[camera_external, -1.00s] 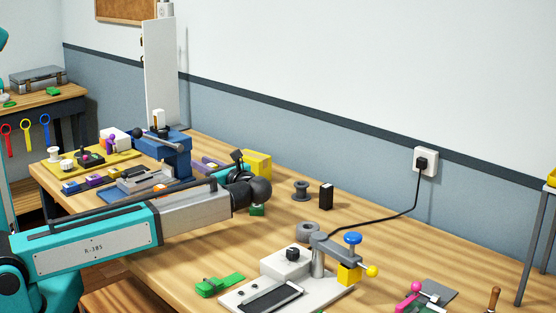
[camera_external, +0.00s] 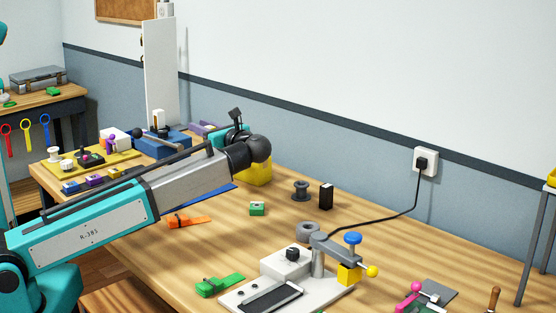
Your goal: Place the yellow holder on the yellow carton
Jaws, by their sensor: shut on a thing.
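The yellow carton (camera_external: 258,173) stands on the bench near the wall, partly hidden behind my dark wrist. My gripper (camera_external: 233,132) is mostly hidden behind my forearm and wrist; only a teal and black part shows above them. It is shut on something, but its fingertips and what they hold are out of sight. I cannot make out a yellow holder anywhere in the picture. The gripper appears above or beside the carton; the gap cannot be judged.
A blue vise (camera_external: 165,143) stands left of my gripper. A black spool (camera_external: 301,190) and a black box (camera_external: 326,196) stand to the right. A white clamp fixture (camera_external: 290,268) is in front.

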